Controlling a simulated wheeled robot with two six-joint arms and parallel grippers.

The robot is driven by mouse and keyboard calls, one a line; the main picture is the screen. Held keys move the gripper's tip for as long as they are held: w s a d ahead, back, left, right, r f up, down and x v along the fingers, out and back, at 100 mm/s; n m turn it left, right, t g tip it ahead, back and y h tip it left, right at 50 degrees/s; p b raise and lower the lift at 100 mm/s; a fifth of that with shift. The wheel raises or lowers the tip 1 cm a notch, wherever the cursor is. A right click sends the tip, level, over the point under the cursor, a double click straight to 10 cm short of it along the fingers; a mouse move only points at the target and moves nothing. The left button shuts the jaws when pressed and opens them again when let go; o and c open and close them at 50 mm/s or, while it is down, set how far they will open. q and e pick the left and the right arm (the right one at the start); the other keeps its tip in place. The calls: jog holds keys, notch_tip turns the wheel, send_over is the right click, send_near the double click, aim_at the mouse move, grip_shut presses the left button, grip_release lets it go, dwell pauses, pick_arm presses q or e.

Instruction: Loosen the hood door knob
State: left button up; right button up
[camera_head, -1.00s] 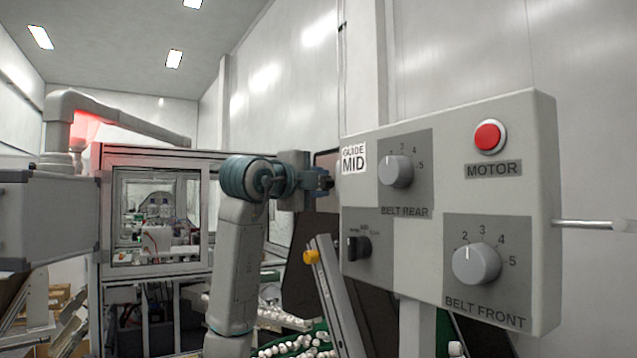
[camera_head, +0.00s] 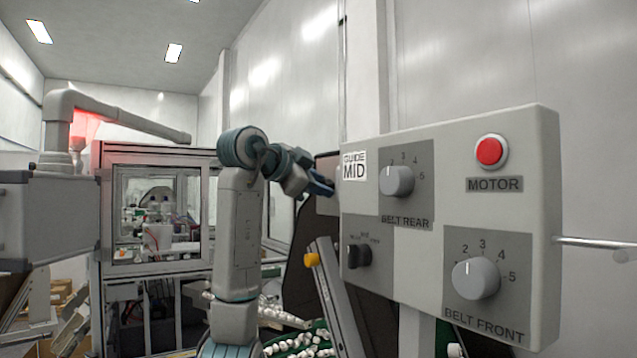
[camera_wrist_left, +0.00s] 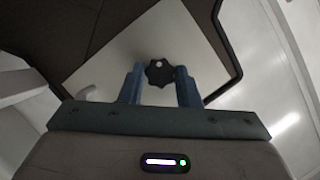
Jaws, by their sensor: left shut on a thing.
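The hood door knob is a small black lobed knob (camera_wrist_left: 159,73) on a pale panel in the left wrist view. My left gripper (camera_wrist_left: 160,76) has its two blue fingers on either side of the knob and is shut on it. The knob itself is hidden there. My right gripper is not in view.
A grey control box (camera_head: 500,210) with dials and a red motor button (camera_head: 489,151) stands close on the right. A yellow-capped rail (camera_head: 312,260) rises below my left gripper. A glazed machine cabinet (camera_head: 160,158) stands at the left.

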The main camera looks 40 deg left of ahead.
pick_arm(q)
jog(key=shift+n, duration=0.4)
dwell(0.3)
jog(key=o, duration=1)
jog(key=v, duration=0.5)
jog(key=p+v, duration=0.1)
jog(key=v, duration=0.4)
jog(key=shift+s+a+r, duration=0.15)
jog(key=shift+s+a, duration=0.1)
jog(key=shift+s, duration=0.05)
jog(key=shift+d, duration=0.15)
